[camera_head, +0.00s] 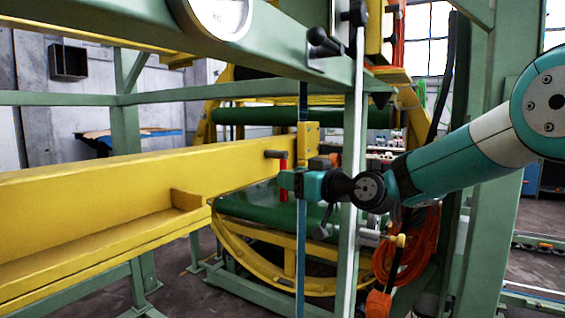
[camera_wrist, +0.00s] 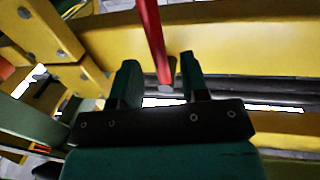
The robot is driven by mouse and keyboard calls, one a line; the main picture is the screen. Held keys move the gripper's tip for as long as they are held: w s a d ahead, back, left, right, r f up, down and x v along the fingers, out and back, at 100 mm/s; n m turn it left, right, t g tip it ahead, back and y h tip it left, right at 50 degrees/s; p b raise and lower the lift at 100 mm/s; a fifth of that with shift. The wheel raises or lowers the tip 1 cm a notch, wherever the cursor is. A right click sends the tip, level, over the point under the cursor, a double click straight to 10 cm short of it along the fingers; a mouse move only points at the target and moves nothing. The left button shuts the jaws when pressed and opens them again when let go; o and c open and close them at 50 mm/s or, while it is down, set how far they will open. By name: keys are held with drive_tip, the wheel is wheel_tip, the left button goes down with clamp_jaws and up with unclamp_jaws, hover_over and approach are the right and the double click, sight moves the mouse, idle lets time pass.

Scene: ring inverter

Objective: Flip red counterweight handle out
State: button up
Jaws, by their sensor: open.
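The red counterweight handle (camera_head: 283,178) hangs down near the end of the yellow beam, with a dark piece at its top. In the wrist view the red handle (camera_wrist: 151,40) comes down from the top edge, and its lower end shows between the two fingers. My gripper (camera_wrist: 158,75) is open, with one finger on each side of the handle's lower end. A gap shows on both sides, so the fingers do not appear closed on it.
The yellow beam (camera_head: 110,200) runs across the left. An orange hose coil (camera_head: 405,250) hangs below my arm. A round gauge (camera_head: 222,14) sits at the top.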

drive_tip(key=shift+p+x, duration=0.55)
drive_tip(key=shift+x, duration=1.1)
clamp_jaws()
